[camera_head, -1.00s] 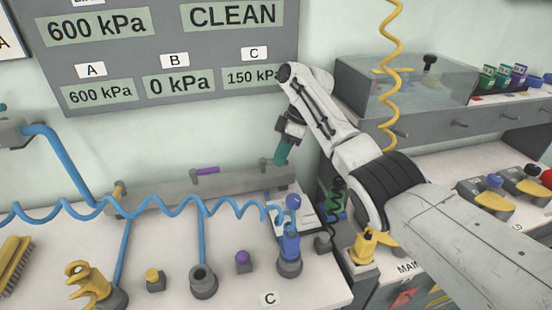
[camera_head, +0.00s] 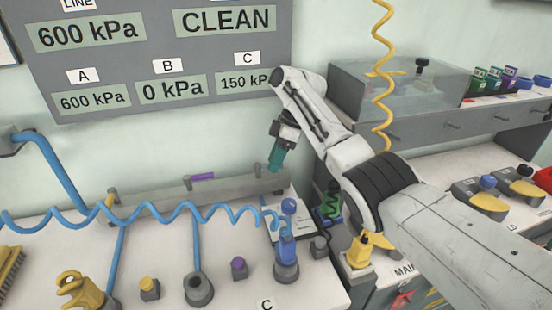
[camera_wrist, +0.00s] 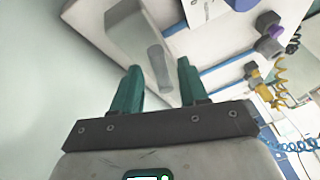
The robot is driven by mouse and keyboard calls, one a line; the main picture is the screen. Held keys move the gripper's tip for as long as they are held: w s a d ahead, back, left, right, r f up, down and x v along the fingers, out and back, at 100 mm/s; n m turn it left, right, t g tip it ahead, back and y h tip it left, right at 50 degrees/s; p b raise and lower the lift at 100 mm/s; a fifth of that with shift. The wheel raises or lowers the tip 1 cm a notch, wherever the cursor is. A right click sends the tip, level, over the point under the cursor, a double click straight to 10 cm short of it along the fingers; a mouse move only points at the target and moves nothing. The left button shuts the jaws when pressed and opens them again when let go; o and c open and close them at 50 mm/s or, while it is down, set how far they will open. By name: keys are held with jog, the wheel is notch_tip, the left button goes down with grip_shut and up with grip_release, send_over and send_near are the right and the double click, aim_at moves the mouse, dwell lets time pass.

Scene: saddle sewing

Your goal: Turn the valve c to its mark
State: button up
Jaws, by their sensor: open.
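My gripper (camera_head: 275,167) points down over the right end of the grey manifold bar (camera_head: 240,184) in the head view. Its teal fingers (camera_wrist: 158,85) are open, apart and empty in the wrist view. A short grey cylinder (camera_wrist: 158,65) on a pale grey block shows beyond the fingers, between their tips; I cannot tell surely whether it is part of valve c. No c handle or mark is clear in the head view; my gripper covers that end of the bar. The C readout (camera_head: 246,81) shows 150 kPa.
A purple lever (camera_head: 202,177) and a yellow one (camera_head: 110,200) sit farther left on the bar. A coiled blue hose (camera_head: 170,214) crosses in front of it. A blue fitting (camera_head: 286,249) stands before the gripper. A yellow coil (camera_head: 383,95) hangs to the right.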

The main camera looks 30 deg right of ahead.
jog(key=shift+r, duration=0.1)
jog(key=shift+r, duration=0.25)
notch_tip(320, 180, up, 3)
jog(key=shift+f, duration=0.2)
jog(key=s+a+r+p, duration=0.2)
jog(key=s+r+p, duration=0.5)
jog(key=s, duration=0.7)
notch_tip(320, 180, up, 3)
jog(key=shift+f+p, duration=0.15)
jog(key=shift+p, duration=0.15)
